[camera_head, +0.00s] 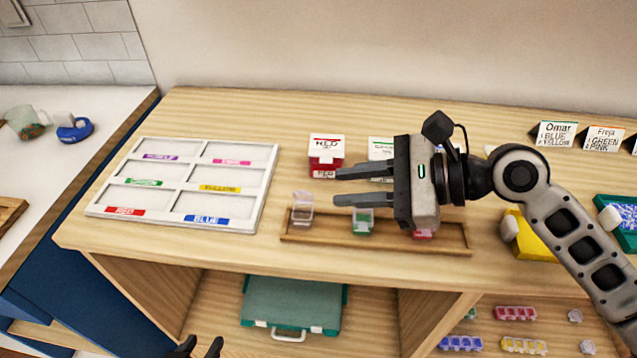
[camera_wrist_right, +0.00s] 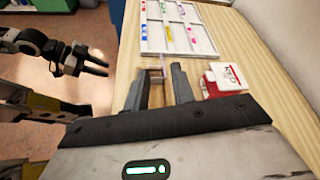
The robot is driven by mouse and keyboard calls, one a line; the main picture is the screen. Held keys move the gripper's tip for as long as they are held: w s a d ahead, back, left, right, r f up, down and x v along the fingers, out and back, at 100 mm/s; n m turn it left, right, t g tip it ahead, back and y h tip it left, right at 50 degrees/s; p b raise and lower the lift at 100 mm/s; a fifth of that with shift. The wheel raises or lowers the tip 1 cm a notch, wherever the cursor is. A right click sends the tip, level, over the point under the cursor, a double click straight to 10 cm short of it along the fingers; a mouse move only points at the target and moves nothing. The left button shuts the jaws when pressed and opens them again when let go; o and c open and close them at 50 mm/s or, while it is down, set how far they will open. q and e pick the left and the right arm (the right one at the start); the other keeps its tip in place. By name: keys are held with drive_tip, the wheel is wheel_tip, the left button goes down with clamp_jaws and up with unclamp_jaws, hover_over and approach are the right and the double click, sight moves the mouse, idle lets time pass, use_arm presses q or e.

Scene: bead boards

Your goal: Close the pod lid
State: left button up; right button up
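A small clear pod (camera_head: 302,210) stands at the left end of a wooden tray (camera_head: 375,240), its lid (camera_head: 303,196) apparently raised. A green pod (camera_head: 362,222) and a red pod (camera_head: 423,234) are in the same tray, partly hidden by my right gripper. My right gripper (camera_head: 337,187) is open above the tray, fingers pointing left towards the clear pod. In the right wrist view the clear pod (camera_wrist_right: 156,75) shows between and beyond the open fingers (camera_wrist_right: 160,85). My left gripper (camera_head: 202,344) is open, low at the front edge, away from the pods.
A white sorting board (camera_head: 113,212) with coloured labels lies left of the tray. A red box (camera_head: 326,160) and a green-labelled box (camera_head: 381,150) stand behind it. Name cards (camera_head: 557,134) and a yellow container (camera_head: 530,243) are at right. A green case (camera_head: 293,305) sits on the shelf below.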

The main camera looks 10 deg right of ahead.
sight(302, 191)
drive_tip(key=shift+x, duration=2.75)
drive_tip(key=shift+w, duration=0.1)
clamp_jaws()
